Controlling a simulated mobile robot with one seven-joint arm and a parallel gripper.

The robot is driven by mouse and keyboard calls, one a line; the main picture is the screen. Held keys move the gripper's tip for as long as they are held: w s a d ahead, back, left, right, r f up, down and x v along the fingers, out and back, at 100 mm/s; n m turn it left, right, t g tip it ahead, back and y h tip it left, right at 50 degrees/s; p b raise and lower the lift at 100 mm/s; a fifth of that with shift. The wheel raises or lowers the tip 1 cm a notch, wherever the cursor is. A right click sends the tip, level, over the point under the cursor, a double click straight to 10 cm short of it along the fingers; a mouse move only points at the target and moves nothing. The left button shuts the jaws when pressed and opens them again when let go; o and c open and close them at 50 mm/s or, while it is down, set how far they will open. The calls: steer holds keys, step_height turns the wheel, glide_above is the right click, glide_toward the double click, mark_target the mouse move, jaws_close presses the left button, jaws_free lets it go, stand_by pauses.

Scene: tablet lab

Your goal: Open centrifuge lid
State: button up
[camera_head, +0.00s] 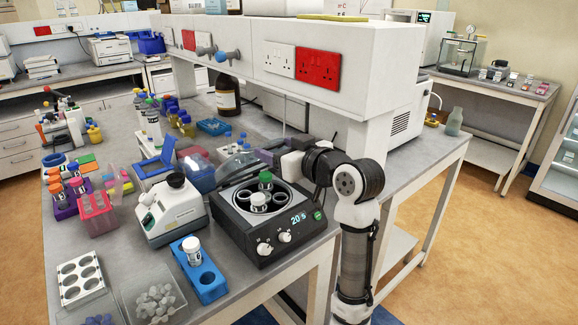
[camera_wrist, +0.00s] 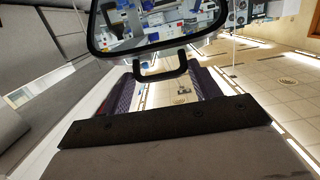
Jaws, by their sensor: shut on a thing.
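The black centrifuge (camera_head: 232,215) stands near the front edge of the bench, with its rotor uncovered. A green-capped tube (camera_head: 265,180) and several other tubes or wells show in the rotor. Its dark-rimmed clear lid (camera_head: 232,168) is raised and tilted at the back left of the body. In the wrist view the lid's rim (camera_wrist: 160,48) and black handle (camera_wrist: 160,74) are just ahead of my gripper (camera_wrist: 162,82). The fingers with purple pads lie on either side of the handle and are shut on it. In the head view my gripper (camera_head: 272,156) is partly hidden behind the lid and wrist.
A white instrument (camera_head: 172,212) and a blue rack (camera_head: 203,278) with a white-capped tube (camera_head: 191,248) stand left of the centrifuge. Racks and bottles crowd the bench behind. A shelf with sockets (camera_head: 281,58) hangs above. The floor at right is clear.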

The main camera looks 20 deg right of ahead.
steer(key=w+r+p, duration=0.1)
steer(key=w+r, duration=0.1)
steer(key=w+a+r+p, duration=0.1)
steer(key=w+r, duration=0.1)
steer(key=w+a+r+p, duration=0.1)
steer(key=w+r+p, duration=0.1)
steer(key=w+r, duration=0.1)
steer(key=shift+w+a, duration=0.1)
steer(key=shift+a, duration=0.05)
steer(key=w+a+r+g+h+p, duration=0.1)
steer(key=w+a+g+p, duration=0.1)
steer(key=w, duration=0.5)
steer(key=shift+w+a+r+g+h+p, duration=0.15)
steer(key=shift+w+a+g+h+p, duration=0.2)
steer(key=shift+g, duration=0.55)
steer(key=o, duration=0.9)
steer(key=shift+o, duration=0.9)
steer(key=shift+s+d, duration=0.1)
steer(key=shift+d, duration=0.05)
steer(key=b+v, duration=0.4)
steer(key=v, duration=1)
steer(key=shift+b, duration=0.35)
